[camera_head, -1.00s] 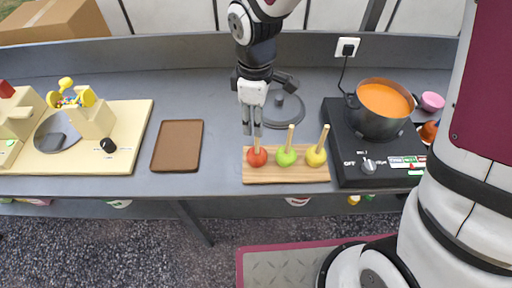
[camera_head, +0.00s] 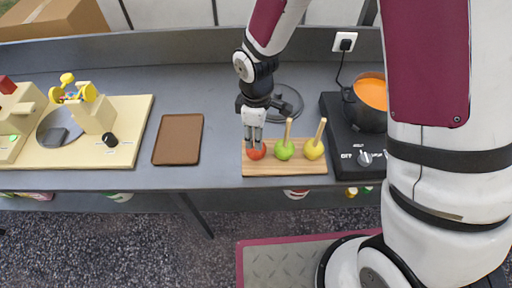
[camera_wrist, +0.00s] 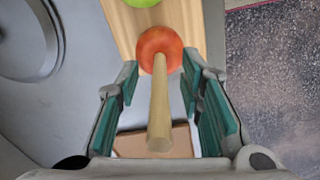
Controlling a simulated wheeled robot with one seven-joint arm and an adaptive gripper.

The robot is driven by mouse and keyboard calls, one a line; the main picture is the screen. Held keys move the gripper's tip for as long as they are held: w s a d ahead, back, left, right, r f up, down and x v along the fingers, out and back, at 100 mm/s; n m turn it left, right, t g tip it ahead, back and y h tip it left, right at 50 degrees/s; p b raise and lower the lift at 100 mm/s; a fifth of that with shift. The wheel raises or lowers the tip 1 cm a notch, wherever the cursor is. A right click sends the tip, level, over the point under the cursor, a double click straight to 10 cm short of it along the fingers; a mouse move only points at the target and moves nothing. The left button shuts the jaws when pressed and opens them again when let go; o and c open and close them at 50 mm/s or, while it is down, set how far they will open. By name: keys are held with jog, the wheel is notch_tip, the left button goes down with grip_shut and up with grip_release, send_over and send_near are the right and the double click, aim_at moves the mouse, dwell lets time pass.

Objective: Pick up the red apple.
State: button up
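The red apple (camera_head: 257,152) stands on the left end of a wooden board (camera_head: 290,167). A thick wooden stick (camera_wrist: 160,110) rises from it toward the wrist camera. My gripper (camera_head: 253,140) is directly above the apple, pointing down. In the wrist view the apple (camera_wrist: 159,45) lies just beyond the fingertips, and the stick stands between the two green-padded fingers (camera_wrist: 165,80). The fingers are apart, with a visible gap on both sides of the stick. From the head view the fingers cover part of the stick.
A green apple (camera_head: 285,150) and a yellow apple (camera_head: 314,149), both on sticks, stand to the right on the board. A brown tray (camera_head: 178,140) lies left. A round grey lid (camera_head: 292,101) lies behind. A pot (camera_head: 366,104) stands on a black stove right.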

grip_shut()
